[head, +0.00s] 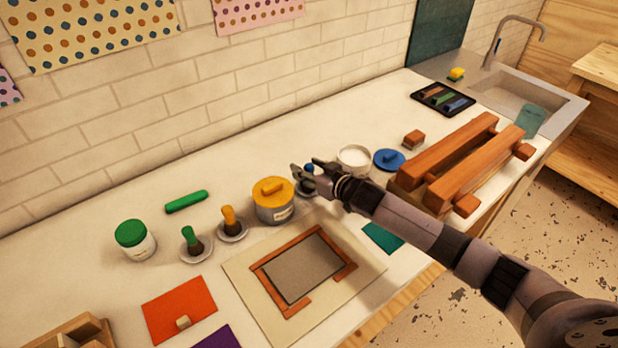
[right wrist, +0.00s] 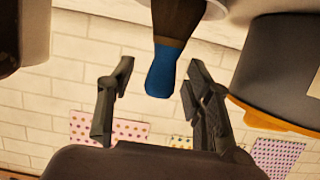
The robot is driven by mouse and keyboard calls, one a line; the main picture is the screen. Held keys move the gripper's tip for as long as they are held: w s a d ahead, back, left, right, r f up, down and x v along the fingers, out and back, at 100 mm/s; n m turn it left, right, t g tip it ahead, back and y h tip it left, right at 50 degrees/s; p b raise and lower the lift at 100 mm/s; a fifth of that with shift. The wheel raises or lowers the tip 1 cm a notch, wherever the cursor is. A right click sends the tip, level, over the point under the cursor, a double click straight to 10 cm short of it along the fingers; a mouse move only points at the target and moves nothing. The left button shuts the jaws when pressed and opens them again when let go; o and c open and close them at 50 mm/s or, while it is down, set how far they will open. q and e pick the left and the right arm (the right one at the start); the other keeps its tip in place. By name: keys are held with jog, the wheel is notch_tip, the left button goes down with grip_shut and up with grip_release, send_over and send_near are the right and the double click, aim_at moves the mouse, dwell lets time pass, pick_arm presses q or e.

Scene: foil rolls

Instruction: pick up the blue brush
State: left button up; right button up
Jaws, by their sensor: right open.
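The blue brush (head: 309,168) stands behind my right gripper in the head view, mostly hidden by it. In the right wrist view the brush's blue handle (right wrist: 163,75) shows between the two fingertips, with its brown part above and a white dish (right wrist: 215,8) behind. My right gripper (head: 300,173) is open, and its fingers (right wrist: 161,80) lie on either side of the handle's end with visible gaps. Two similar brushes, a yellow one (head: 229,217) and a green one (head: 189,236), stand on small dishes to the left. My left gripper is out of view.
A yellow-lidded can (head: 274,207) stands just left of the gripper. An open white jar (head: 354,159) and a blue lid (head: 389,159) lie to its right. A wooden press (head: 450,165) stands farther right. A framed board (head: 303,268) lies in front.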

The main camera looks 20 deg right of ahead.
jog(key=shift+c, duration=0.3)
grip_shut()
dwell(0.3)
